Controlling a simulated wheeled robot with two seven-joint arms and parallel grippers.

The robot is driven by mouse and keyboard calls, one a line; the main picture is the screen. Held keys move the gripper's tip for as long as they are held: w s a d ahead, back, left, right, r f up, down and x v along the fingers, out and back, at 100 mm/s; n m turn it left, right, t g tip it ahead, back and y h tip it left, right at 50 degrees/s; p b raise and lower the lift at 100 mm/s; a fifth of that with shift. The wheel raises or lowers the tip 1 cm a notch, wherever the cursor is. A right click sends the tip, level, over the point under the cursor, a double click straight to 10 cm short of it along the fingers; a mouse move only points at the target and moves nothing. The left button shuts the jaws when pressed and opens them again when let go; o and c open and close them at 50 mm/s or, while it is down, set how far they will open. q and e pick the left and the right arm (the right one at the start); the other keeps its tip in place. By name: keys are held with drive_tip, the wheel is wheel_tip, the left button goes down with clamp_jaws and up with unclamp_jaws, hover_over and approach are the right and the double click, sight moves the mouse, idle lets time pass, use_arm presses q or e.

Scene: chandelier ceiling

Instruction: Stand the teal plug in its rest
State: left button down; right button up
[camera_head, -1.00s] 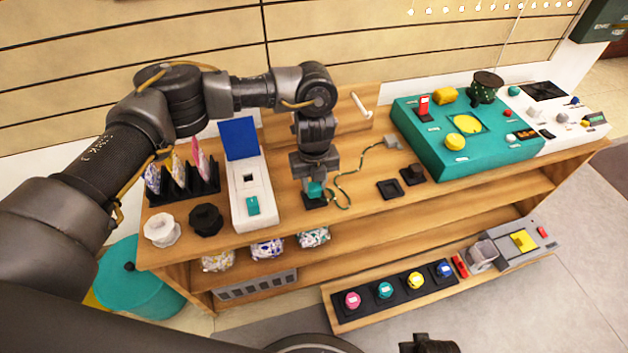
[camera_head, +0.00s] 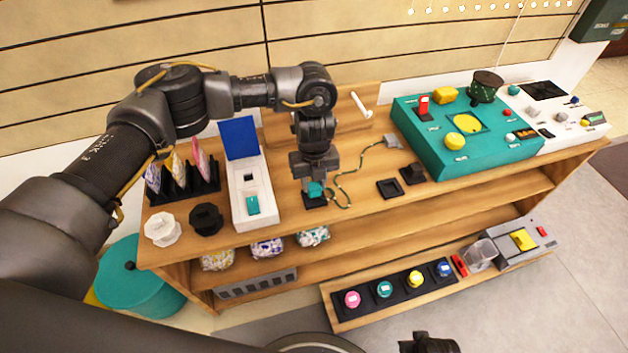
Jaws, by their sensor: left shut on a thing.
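The teal plug (camera_head: 315,189) is at the fingertips of my left gripper (camera_head: 315,180), which is shut on it. The plug is at a small black square rest (camera_head: 314,201) on the wooden shelf top. The fingers hide part of the plug, so I cannot tell how deep it sits in the rest. A green and tan cord (camera_head: 352,172) runs from beside the plug to a grey block (camera_head: 392,142) at the back. At the bottom edge, a dark part (camera_head: 428,344) may belong to my right gripper; its jaws cannot be made out.
Left of my gripper stands a white box (camera_head: 250,205) with a raised blue lid. Two black square holders (camera_head: 390,188) lie to the right, before a large teal console (camera_head: 470,150). White and black knobs stand at the front left.

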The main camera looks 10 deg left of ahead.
use_arm(q)
drive_tip(key=shift+f+b, duration=0.4)
drive_tip(key=shift+f, duration=0.2)
idle(0.6)
drive_tip(key=c, duration=0.9)
unclamp_jaws()
drive_tip(key=shift+c, duration=1.4)
